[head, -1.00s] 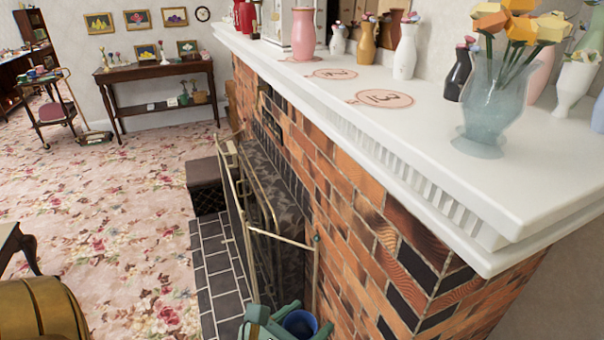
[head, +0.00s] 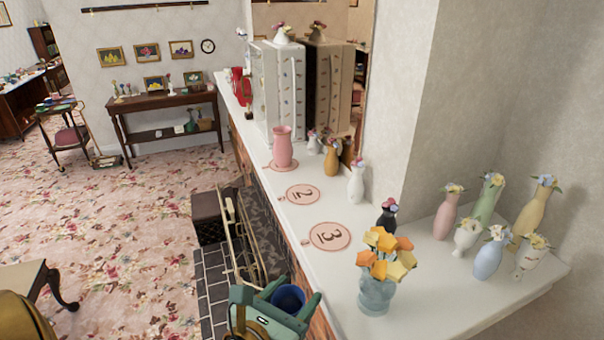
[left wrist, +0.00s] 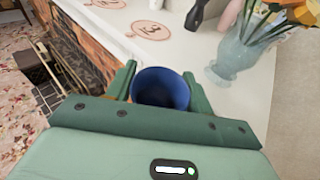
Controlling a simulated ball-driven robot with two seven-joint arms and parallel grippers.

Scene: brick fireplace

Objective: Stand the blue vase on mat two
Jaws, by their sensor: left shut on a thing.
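The dark blue vase (head: 288,297) is held in my left gripper (head: 290,296), and its round open mouth faces up toward the camera. In the left wrist view the vase (left wrist: 161,88) sits between the two green fingers of the left gripper (left wrist: 163,90). The gripper is beside the front edge of the mantel shelf (head: 345,285); the vase's lower part is hidden. Mat two (head: 302,195) is a bare pink disc marked 2 on the shelf, farther off than the gripper. My right gripper is not in view.
Mat three (head: 330,236) is bare and nearer. A pink vase (head: 282,147) stands on the mat beyond mat two. A glass vase of orange flowers (head: 375,292), a white vase (head: 356,182) and a dark vase (head: 387,215) stand nearby. Several vases stand at right.

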